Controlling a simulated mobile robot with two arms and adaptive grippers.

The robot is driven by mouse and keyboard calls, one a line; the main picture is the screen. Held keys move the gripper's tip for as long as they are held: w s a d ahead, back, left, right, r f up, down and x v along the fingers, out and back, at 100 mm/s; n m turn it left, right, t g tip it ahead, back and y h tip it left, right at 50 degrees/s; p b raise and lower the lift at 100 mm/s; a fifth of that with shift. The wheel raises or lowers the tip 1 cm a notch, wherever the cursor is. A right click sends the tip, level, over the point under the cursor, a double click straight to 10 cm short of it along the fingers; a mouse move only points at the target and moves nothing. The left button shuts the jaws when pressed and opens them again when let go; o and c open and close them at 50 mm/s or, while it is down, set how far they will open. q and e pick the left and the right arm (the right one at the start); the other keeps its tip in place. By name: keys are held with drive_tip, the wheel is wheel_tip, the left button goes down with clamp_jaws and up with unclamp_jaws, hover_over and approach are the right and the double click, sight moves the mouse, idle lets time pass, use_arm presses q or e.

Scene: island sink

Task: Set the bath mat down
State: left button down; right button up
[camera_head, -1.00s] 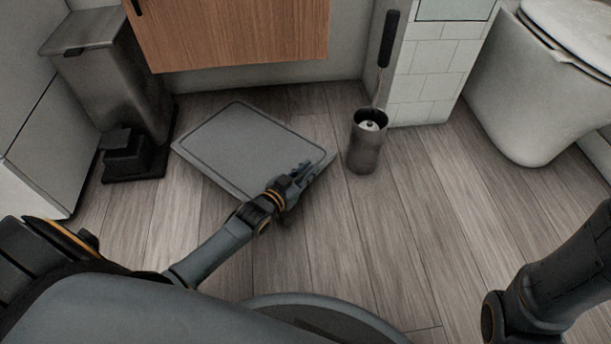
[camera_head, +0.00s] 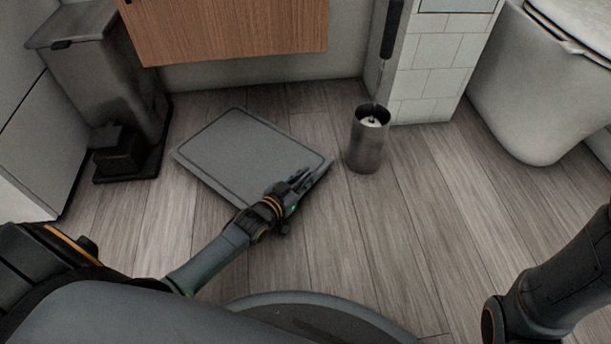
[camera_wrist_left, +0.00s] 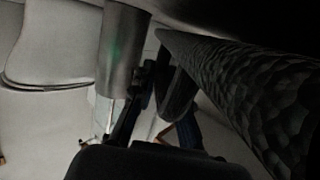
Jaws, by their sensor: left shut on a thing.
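The grey bath mat (camera_head: 235,150) is a flat rectangle with a dark line inside its border, low over the wood floor in front of the cabinet. I cannot tell whether all of it touches the floor. My left gripper (camera_head: 300,185) is shut on the mat's near right edge. In the left wrist view the mat's textured surface (camera_wrist_left: 255,95) fills the right side, close to the gripper (camera_wrist_left: 150,95). My right arm shows at the right edge of the head view, but its gripper is out of view.
A metal toilet brush holder (camera_head: 366,145) stands just right of the mat. A grey pedal bin (camera_head: 100,80) stands to the left. A wooden cabinet (camera_head: 230,30) hangs behind. A toilet (camera_head: 530,90) is at the right. Floor is clear between holder and right arm.

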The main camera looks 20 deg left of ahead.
use_arm(q)
drive_tip(key=shift+f, duration=0.15)
drive_tip(key=c, duration=1.3)
unclamp_jaws()
drive_tip(key=shift+s+f, duration=0.1)
drive_tip(key=shift+f, duration=0.1)
drive_tip(key=shift+r, duration=0.35)
drive_tip(key=shift+s+r+p, duration=0.1)
drive_tip(key=shift+r+p, duration=0.2)
drive_tip(key=shift+p, duration=0.15)
drive_tip(key=p+v, duration=0.6)
drive_tip(key=v, duration=0.4)
drive_tip(key=shift+s+a+r+p, duration=0.1)
drive_tip(key=shift+s+r+p, duration=0.15)
drive_tip(key=shift+s+p, duration=0.1)
drive_tip(key=shift+s, duration=0.45)
